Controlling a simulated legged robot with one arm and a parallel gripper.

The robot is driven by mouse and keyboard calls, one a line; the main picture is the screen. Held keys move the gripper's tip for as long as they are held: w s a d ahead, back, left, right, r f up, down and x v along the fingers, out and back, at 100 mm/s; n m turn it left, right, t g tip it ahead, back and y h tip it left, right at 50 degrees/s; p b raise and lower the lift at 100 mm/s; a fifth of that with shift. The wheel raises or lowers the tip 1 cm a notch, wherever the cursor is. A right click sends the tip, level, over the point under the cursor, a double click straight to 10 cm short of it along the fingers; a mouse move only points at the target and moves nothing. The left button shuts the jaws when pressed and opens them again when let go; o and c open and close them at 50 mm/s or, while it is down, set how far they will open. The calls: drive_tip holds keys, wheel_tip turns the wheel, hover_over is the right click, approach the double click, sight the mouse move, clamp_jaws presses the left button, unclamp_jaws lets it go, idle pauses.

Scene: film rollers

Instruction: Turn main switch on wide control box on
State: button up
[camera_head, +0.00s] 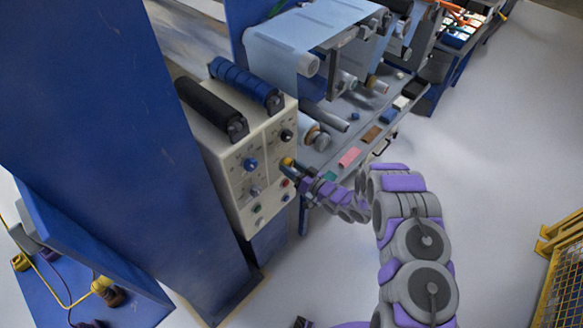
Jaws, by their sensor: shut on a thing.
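The wide control box (226,149) is cream-coloured and stands left of centre, with knobs and buttons on its front face. A yellow switch (286,161) sits near the right edge of that face, below a black knob (287,135). I take it to be the main switch. My gripper (291,165) reaches in from the right and is shut on the yellow switch. The fingers partly cover the switch, so I cannot tell which way it is turned.
A blue knob (251,164), a red button (285,183) and a green button (257,208) are close by on the box. A blue column (110,120) stands left of it. The film roller machine (300,35) is behind. Open floor (500,160) lies to the right.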

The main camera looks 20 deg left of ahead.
drive_tip(key=o, duration=1.1)
drive_tip(key=shift+c, duration=0.2)
drive_tip(key=shift+d, duration=0.1)
drive_tip(key=v, duration=1.7)
drive_tip(key=shift+p, duration=0.3)
drive_tip(key=shift+d+f, duration=0.1)
